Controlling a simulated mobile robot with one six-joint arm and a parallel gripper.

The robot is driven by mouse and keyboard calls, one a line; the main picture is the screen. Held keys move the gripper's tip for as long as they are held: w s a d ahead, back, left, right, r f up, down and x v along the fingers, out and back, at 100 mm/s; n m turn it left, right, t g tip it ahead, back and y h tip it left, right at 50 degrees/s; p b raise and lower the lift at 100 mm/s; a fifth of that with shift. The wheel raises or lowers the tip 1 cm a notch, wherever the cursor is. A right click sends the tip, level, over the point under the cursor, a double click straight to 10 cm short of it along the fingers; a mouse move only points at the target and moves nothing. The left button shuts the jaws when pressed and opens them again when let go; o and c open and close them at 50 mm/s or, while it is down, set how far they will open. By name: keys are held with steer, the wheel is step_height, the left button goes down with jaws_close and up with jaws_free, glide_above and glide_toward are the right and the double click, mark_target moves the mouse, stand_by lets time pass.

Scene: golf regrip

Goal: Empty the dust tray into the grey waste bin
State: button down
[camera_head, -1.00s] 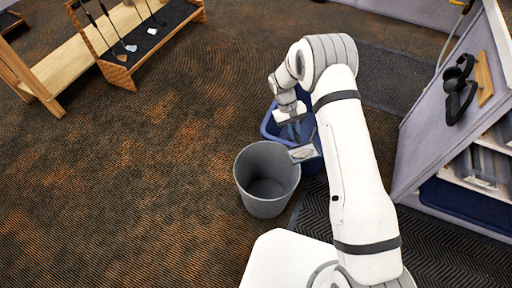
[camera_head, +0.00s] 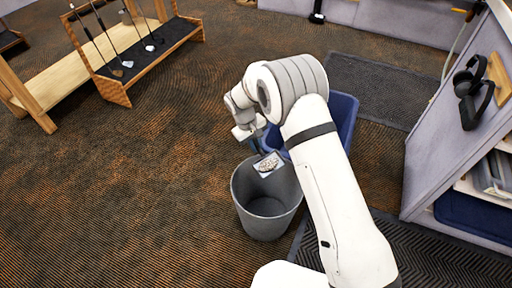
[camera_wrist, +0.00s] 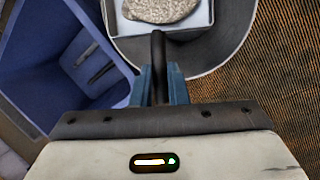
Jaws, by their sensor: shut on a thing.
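The dust tray (camera_head: 264,174) is a small pale grey tray with a heap of grey dust (camera_head: 269,163) in it. It is over the mouth of the grey waste bin (camera_head: 266,221) in the head view. In the wrist view the tray (camera_wrist: 207,17) shows at the top edge, partly cut off, with the speckled heap (camera_wrist: 158,9) in it and the bin's rim (camera_wrist: 228,55) around it. My gripper (camera_wrist: 158,88) has its blue fingers shut on the tray's dark handle (camera_wrist: 158,50). The bin's visible inside looks empty.
A blue crate (camera_head: 344,118) stands right behind the bin, partly hidden by my arm; it also shows in the wrist view (camera_wrist: 50,82). A grey bench panel with headphones (camera_head: 470,90) is at right. A golf club rack (camera_head: 113,91) stands upper left. Carpet left of the bin is clear.

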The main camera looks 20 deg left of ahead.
mark_target(263, 155)
steer(key=shift+s+d+r+t+y+b, duration=0.35)
steer(key=shift+d+r+t+y+b, duration=0.35)
steer(key=shift+b, duration=0.65)
steer(key=shift+s+d+r+t+y+b, duration=0.3)
steer(key=shift+t+y+b, duration=0.2)
steer(key=shift+y+b, duration=0.7)
steer(key=b, duration=0.1)
steer(key=s+d+t+y+b, duration=0.1)
steer(key=b, duration=0.1)
steer(key=shift+d+r+m+y, duration=0.3)
steer(key=shift+r, duration=0.05)
steer(key=shift+r+p, duration=0.4)
steer(key=shift+p, duration=0.35)
steer(key=shift+a+p, duration=0.1)
steer(key=shift+p, duration=0.65)
steer(key=shift+s+p, duration=0.1)
steer(key=shift+p, duration=0.55)
steer(key=shift+s+d+t+y+p, duration=0.1)
steer(key=shift+d+t+y+p, duration=0.2)
steer(key=shift+p, duration=0.7)
